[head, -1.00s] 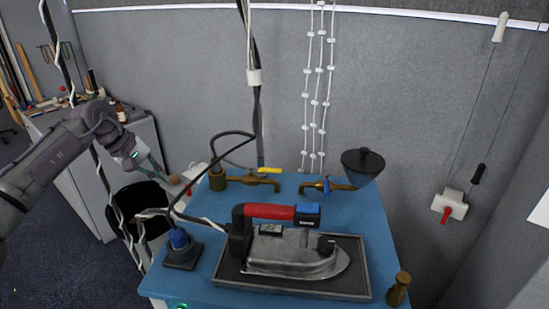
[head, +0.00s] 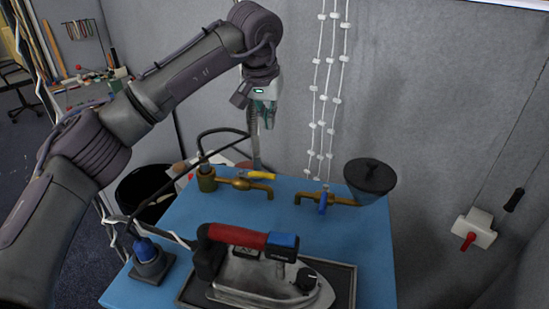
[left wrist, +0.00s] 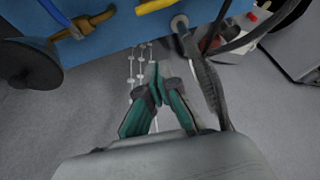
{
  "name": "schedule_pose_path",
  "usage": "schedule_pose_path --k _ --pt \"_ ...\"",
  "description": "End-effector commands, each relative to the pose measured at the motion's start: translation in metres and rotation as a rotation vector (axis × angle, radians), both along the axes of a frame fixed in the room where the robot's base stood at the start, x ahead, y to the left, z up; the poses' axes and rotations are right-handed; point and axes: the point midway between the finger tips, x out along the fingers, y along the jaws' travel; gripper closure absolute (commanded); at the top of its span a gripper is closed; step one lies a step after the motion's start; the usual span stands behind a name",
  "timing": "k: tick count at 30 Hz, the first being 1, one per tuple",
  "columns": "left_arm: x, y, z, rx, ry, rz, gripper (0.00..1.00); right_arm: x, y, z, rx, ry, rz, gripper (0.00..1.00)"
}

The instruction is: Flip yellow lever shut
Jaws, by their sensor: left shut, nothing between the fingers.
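The yellow lever (head: 261,175) sits on top of a brass tap (head: 242,184) at the back left of the blue table. In the left wrist view the yellow lever (left wrist: 155,5) shows at the top edge, cut off by the frame. My left gripper (head: 268,126) points down above and behind the lever, apart from it. In the left wrist view my left gripper (left wrist: 154,72) has its green fingers together, with nothing between them. My right gripper is not in view.
A second brass tap with a blue lever (head: 323,203) and a dark funnel (head: 370,180) stand to the right. An iron (head: 262,275) rests on a tray in front. Black hose and cables run near the yellow lever. A grey wall is behind.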

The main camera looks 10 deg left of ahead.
Motion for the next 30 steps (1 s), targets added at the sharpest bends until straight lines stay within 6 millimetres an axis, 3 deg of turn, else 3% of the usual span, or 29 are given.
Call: schedule_pose_path --k 4,8,14,18,23,30 --pt "0.0 0.0 0.0 -0.002 0.0 0.002 1.0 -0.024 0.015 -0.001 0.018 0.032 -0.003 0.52" --pt "0.002 0.0 -0.005 -0.003 0.001 0.002 1.0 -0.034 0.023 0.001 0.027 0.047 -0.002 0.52" --pt "0.011 0.0 -0.032 -0.002 0.007 0.002 1.0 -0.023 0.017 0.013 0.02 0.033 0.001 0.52" --pt "0.022 -0.001 -0.061 -0.003 0.007 0.003 1.0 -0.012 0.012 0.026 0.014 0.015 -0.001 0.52" --pt "0.033 -0.002 -0.092 -0.003 0.006 0.004 1.0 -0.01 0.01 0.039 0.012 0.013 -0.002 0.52" --pt "0.008 0.0 -0.109 -0.003 0.001 0.001 1.0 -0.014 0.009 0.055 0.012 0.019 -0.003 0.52"
